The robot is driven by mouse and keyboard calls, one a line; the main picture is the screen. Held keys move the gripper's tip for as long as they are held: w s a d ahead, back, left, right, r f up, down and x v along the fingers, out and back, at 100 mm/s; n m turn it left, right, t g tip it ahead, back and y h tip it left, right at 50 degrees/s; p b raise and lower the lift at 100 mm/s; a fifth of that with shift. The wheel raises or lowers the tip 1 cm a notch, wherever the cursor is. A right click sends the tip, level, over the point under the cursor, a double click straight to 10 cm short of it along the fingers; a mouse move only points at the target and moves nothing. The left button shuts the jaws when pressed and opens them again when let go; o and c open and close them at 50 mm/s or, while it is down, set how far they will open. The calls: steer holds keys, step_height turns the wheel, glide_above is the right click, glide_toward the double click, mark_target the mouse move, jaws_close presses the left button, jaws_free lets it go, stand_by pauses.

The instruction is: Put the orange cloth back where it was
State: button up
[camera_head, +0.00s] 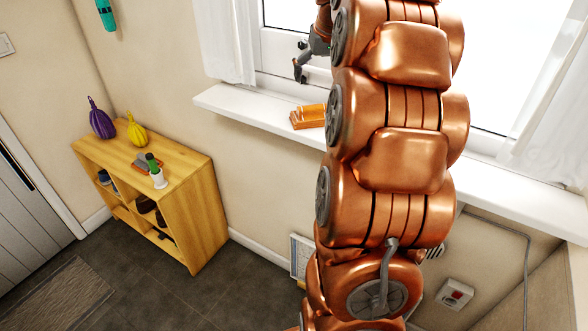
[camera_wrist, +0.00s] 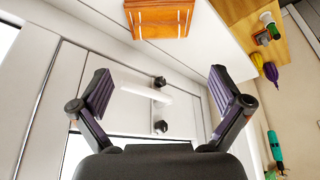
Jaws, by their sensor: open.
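My gripper (camera_head: 302,70) is open and empty in front of the window, above the sill. Its two spread fingers show in the wrist view (camera_wrist: 160,88), with nothing between them but the window frame behind. My arm hides part of the sill.
A wooden shelf unit (camera_head: 192,185) stands left of the window, with a purple gourd (camera_head: 101,120), a yellow gourd (camera_head: 136,131), a small tray (camera_head: 146,163) and a green-and-white item (camera_head: 156,172) on top. The white sill (camera_head: 245,108) is bare left of the holder. White curtains flank the window.

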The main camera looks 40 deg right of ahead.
steer(key=shift+a, duration=0.1)
steer(key=s+a+f+n+g+y, duration=0.1)
steer(key=s+a+f, duration=0.15)
steer(key=a, duration=0.45)
steer(key=s+a+f+n, duration=0.1)
steer(key=a+f, duration=0.2)
steer(key=a, duration=0.5)
steer(key=s+a+f+n+g+y, duration=0.1)
steer(key=s+a+f, duration=0.1)
steer(key=a, duration=0.5)
steer(key=s+a+f+n+g, duration=0.1)
steer(key=s+a+f, duration=0.4)
steer(key=s, duration=0.5)
steer(key=s+a+f+n+g, duration=0.1)
steer(key=s+a+f+g, duration=0.1)
steer(key=s+a+f, duration=0.4)
steer(key=s+a, duration=0.2)
steer(key=s, duration=0.2)
steer(key=shift+s+f+n+g, duration=0.25)
steer(key=shift+n+g, duration=0.05)
steer(key=shift+c, duration=0.3)
